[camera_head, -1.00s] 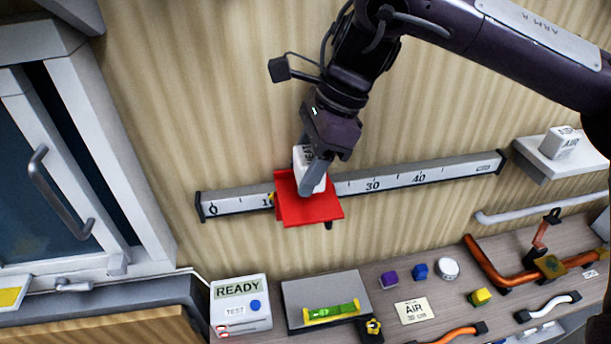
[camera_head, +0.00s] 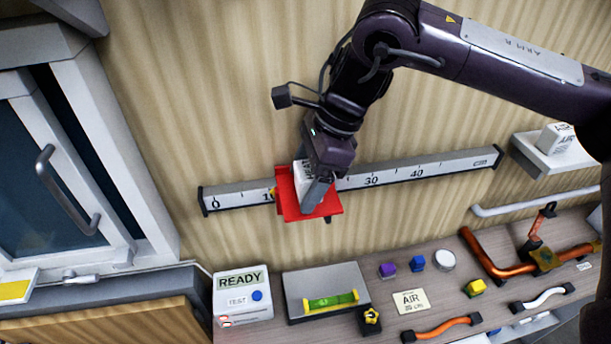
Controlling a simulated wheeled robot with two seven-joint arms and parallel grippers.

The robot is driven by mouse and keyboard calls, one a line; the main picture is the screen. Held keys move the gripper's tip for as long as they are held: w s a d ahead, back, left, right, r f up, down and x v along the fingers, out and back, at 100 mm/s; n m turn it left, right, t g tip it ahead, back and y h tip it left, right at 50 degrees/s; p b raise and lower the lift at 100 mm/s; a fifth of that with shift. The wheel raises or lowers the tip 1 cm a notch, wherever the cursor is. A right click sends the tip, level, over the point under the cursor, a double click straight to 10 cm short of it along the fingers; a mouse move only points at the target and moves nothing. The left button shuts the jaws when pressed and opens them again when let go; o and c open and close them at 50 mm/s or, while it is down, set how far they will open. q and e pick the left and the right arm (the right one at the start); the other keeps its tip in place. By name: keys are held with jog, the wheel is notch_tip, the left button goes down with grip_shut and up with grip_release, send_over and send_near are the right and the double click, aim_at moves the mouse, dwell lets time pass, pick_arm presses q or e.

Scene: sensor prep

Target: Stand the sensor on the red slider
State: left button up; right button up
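The red slider (camera_head: 286,205) is a red ledge on the grey wall rail (camera_head: 235,196), a little right of the 10 mark. The white sensor (camera_head: 302,176), a small block with dark print, is upright over the slider's plate. My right gripper (camera_head: 314,188) comes down from above with its fingers on either side of the sensor and appears shut on it. The near finger hides part of the sensor. Whether the sensor's base touches the plate is hard to tell. My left gripper is not in view.
A white block marked AIR (camera_head: 556,138) stands on a wall shelf (camera_head: 540,160) at the right. A window (camera_head: 50,190) is at the left.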

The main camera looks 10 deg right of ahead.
jog(key=shift+r, duration=0.25)
jog(key=v, duration=1.2)
jog(key=shift+s+a, duration=0.1)
